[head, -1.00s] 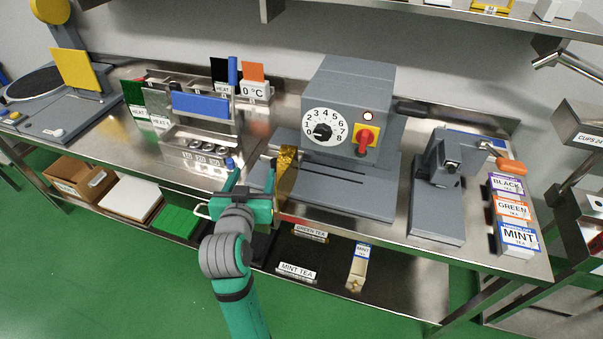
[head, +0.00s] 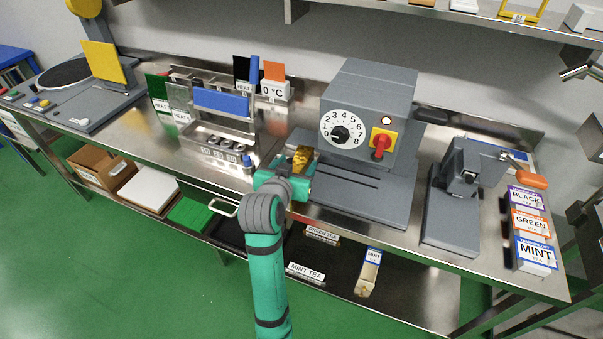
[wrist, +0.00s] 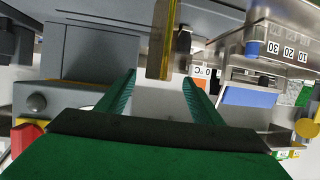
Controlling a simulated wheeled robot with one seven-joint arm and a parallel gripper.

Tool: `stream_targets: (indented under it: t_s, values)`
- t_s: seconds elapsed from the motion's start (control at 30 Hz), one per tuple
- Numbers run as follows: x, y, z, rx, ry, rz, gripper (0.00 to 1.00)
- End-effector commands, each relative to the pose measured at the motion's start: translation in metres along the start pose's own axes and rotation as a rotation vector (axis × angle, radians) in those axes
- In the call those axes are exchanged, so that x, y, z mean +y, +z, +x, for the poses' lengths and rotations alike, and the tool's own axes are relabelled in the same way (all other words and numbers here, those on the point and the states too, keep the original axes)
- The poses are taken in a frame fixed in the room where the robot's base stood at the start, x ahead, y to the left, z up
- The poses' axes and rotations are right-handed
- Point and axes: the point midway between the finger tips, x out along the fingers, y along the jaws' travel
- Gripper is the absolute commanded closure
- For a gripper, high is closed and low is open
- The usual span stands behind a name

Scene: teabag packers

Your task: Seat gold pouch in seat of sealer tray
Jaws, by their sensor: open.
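The gold pouch (head: 302,157) stands upright by the left end of the grey sealer, directly beyond my gripper (head: 290,173). In the wrist view the gold pouch (wrist: 162,38) is a tall gold strip, and its end lies sideways between the two green fingertips. My gripper (wrist: 160,80) is open, with a finger on each side and a gap to the pouch. I cannot tell how deep the pouch is between the fingers. The sealer's flat tray (head: 385,207) with dark slots lies in front of its dial housing. I cannot make out the seat.
The sealer housing (head: 368,110) with dial and red switch stands just right of my gripper. A steel heater unit (head: 218,125) with blue panel stands left. A grey lever press (head: 455,205) and tea boxes (head: 530,225) are on the right. An open drawer handle (head: 223,208) juts out below.

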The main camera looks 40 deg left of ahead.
Motion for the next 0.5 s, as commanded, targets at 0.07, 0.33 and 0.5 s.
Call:
stream_targets:
  t_s: [0.07,0.33,0.5]
  values:
    - [0.003,0.001,0.013,-0.002,0.003,0.0,0.4]
    - [0.004,0.0,0.039,0.001,0.002,0.001,0.4]
    - [0.004,0.001,0.041,0.001,0.002,0.001,0.4]
